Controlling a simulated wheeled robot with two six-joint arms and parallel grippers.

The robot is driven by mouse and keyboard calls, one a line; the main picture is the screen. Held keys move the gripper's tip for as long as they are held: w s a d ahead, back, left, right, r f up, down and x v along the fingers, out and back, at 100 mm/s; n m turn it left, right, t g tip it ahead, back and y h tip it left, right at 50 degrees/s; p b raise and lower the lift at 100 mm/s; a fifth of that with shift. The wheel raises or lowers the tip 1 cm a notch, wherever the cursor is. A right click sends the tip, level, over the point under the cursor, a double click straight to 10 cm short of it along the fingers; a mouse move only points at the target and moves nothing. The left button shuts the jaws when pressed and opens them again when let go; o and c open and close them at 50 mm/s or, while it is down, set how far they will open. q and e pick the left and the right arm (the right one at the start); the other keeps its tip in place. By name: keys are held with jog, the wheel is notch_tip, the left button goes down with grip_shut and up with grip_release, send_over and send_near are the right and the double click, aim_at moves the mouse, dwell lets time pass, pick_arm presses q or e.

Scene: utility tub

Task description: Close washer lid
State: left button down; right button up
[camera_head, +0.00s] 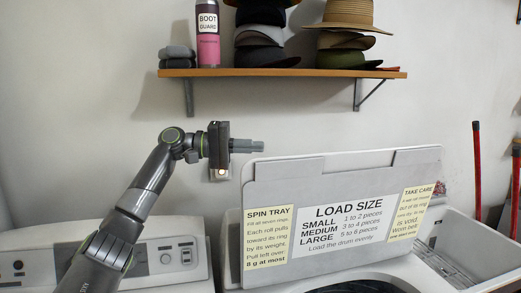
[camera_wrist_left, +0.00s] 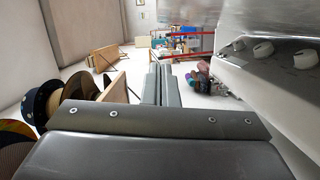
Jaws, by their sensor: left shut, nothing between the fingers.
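The washer lid (camera_head: 290,180) is a grey panel with load-size and notice labels, standing raised and tilted back over the washer (camera_head: 232,250) in the head view. A dark opening shows below it at the bottom edge. My left gripper (camera_head: 261,146) is shut and empty, pointing right, by the lid's upper left corner. I cannot tell whether it touches the lid. Its closed fingers (camera_wrist_left: 160,82) also show in the left wrist view. My right gripper is not in view.
A wall shelf (camera_head: 280,73) with hats (camera_head: 348,14) and a pink bottle (camera_head: 208,50) hangs above. Another white appliance with a control panel (camera_head: 165,257) stands at left. A white tub (camera_head: 480,240) and red-handled poles (camera_head: 477,165) are at right.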

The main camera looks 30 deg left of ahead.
aim_at(290, 156)
pick_arm(q)
jog(key=w+d+p, duration=0.1)
jog(key=d+p, duration=0.3)
jog(key=d, duration=0.5)
jog(key=shift+w+d+f+p, duration=0.2)
jog(key=shift+d+f+p, duration=0.15)
jog(key=shift+d+p, duration=0.05)
jog(key=shift+s+f, duration=0.1)
jog(key=shift+f, duration=0.05)
